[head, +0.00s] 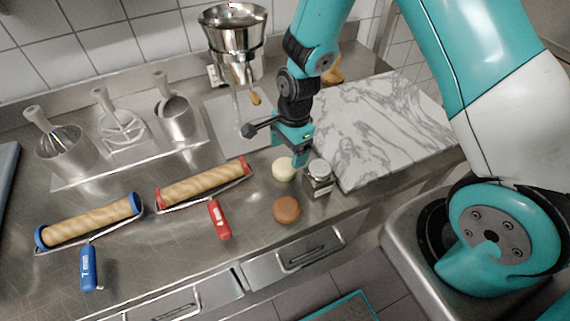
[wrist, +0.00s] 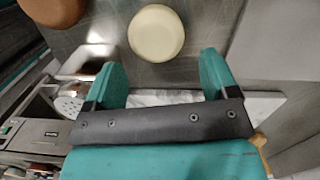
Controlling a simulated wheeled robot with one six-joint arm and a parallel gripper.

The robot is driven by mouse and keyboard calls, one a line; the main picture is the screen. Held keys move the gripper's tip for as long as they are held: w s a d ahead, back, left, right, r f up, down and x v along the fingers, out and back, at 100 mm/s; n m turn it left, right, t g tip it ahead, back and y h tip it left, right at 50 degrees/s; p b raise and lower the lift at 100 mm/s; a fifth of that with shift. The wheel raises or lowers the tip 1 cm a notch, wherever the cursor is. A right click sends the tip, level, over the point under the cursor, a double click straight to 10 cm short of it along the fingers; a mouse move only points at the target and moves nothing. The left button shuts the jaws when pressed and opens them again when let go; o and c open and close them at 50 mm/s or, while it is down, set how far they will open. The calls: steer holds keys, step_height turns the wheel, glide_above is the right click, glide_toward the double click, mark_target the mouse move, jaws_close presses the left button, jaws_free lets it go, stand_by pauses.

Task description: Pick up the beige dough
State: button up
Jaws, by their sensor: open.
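The beige dough (head: 283,170), a pale round piece, sits on the steel counter near its front edge in the head view. In the wrist view the beige dough (wrist: 156,33) lies beyond the fingertips, roughly centred between them. My gripper (head: 297,155) is just above and behind the dough in the head view. In the wrist view my gripper (wrist: 162,75) has its two teal fingers spread apart with nothing between them.
A small lidded jar (head: 319,180) stands close right of the dough. A brown dough (head: 287,210) lies in front. A marble slab (head: 385,125) is to the right. Red-handled (head: 219,220) and blue-handled (head: 88,268) rollers lie left. A metal funnel (head: 235,45) stands behind.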

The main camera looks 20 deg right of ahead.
mark_target(284, 171)
steer(key=shift+s+a+f+p, duration=0.15)
steer(key=shift+f+p, duration=0.25)
steer(key=shift+f, duration=0.5)
steer(key=shift+s+a+f+p, duration=0.1)
steer(key=shift+a+f+p, duration=0.25)
steer(key=shift+f, duration=0.6)
steer(key=shift+s+a+f+p, duration=0.15)
steer(key=shift+f+p, duration=0.25)
steer(key=shift+f, duration=0.5)
steer(key=shift+w, duration=0.1)
steer(key=c, duration=0.7)
steer(key=shift+r, duration=0.1)
